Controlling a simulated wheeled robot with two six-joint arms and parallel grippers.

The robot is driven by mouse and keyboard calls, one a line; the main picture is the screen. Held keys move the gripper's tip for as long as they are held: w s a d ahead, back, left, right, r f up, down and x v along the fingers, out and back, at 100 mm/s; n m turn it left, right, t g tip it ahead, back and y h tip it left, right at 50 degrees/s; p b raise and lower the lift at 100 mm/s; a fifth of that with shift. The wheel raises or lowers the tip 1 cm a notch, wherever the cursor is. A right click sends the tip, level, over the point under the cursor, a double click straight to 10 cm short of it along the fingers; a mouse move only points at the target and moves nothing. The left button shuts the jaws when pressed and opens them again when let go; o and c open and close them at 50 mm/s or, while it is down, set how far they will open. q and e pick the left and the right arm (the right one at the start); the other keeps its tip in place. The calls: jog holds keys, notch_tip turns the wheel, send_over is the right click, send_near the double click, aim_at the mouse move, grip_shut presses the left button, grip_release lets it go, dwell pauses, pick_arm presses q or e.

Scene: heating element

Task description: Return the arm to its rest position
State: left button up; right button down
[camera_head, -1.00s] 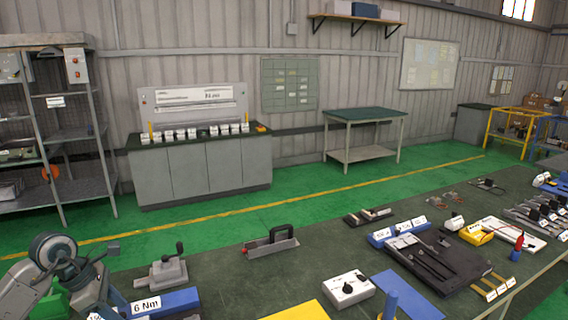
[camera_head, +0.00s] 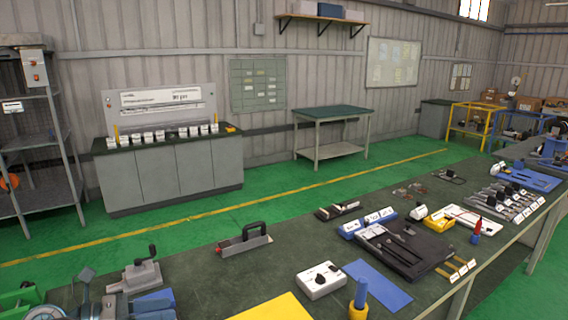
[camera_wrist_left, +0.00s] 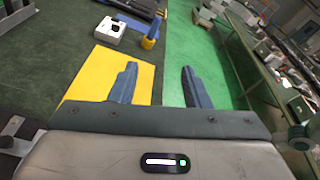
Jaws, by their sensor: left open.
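My left gripper (camera_wrist_left: 160,82) shows in the left wrist view with its two blue-grey fingers apart and nothing between them. It is above the bench's near edge: the left finger overlies a yellow mat (camera_wrist_left: 98,76) and the right finger overlies green floor (camera_wrist_left: 215,72). In the head view, part of my left arm shows at the bottom left corner, next to a grey clamp-like block with a lever (camera_head: 137,277). The left fingertips cannot be made out there. My right gripper does not show.
A white box with black knobs (camera_head: 321,281) and a blue-and-yellow cylinder (camera_head: 358,300) stand near the yellow mat. A black-handled tool (camera_head: 243,241), a dark tray (camera_head: 400,250) and several small parts lie on the dark green bench. Bare bench lies between them.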

pick_arm(q)
notch_tip(320, 180, up, 5)
jog(key=n+t+y, duration=0.2)
jog(key=n+t, duration=1)
jog(key=n, duration=0.3)
jog(key=s+a+f+n+g+y, duration=0.2)
jog(key=s+a+f+n+y, duration=0.15)
jog(key=f+n+y, duration=0.6)
jog(key=s+a+f+n+g+y, duration=0.2)
jog(key=s+a+f+n+y, duration=0.25)
jog(key=n, duration=0.75)
jog(key=s+d+f+n+g+h, duration=0.1)
jog(key=s+d+f+n+g, duration=0.25)
jog(key=s+f+g, duration=0.45)
jog(key=s+d+f+n+g+h, duration=0.1)
jog(key=s+d+f+n+g, duration=0.25)
jog(key=s+f, duration=0.45)
notch_tip(320, 180, down, 35)
jog(key=s+a+g+b, duration=0.2)
jog(key=s+a+b, duration=0.1)
jog(key=b, duration=0.3)
jog(key=s+f+b, duration=0.2)
jog(key=s+f, duration=0.7)
jog(key=f, duration=0.2)
jog(key=s+a+f+g+b, duration=0.1)
jog(key=s+f+b, duration=0.1)
jog(key=s+f, duration=0.6)
notch_tip(320, 180, down, 3)
jog(key=shift+s+f, duration=0.15)
jog(key=shift+s, duration=0.25)
